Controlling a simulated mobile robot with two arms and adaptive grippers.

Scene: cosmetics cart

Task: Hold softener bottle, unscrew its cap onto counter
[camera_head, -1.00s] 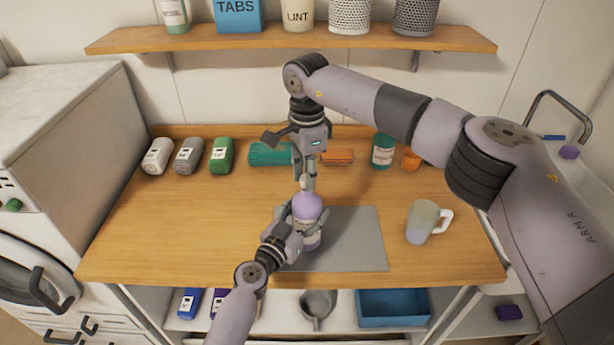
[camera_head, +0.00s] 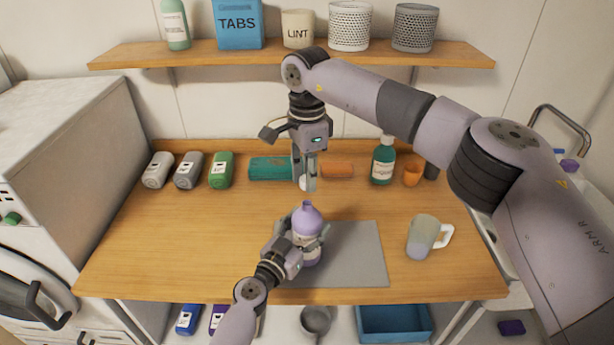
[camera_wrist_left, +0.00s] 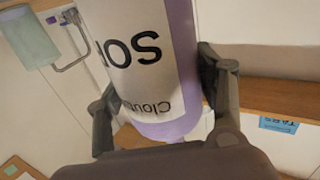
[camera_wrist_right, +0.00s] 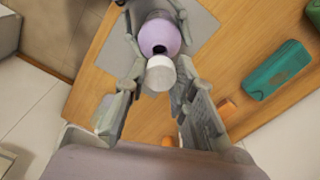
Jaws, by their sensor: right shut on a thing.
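The lavender softener bottle (camera_head: 307,220) stands upright on the grey mat, its neck open and its dark mouth showing in the right wrist view (camera_wrist_right: 160,48). My left gripper (camera_head: 305,240) is shut around its body; the left wrist view shows a finger on each side of the labelled bottle (camera_wrist_left: 140,50). My right gripper (camera_head: 305,186) is above the bottle, pointing down, shut on the white cap (camera_wrist_right: 160,73). The cap is clear of the neck.
The wooden counter (camera_head: 180,240) is bare left of the grey mat (camera_head: 355,255). A mug (camera_head: 422,237) stands at the right.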

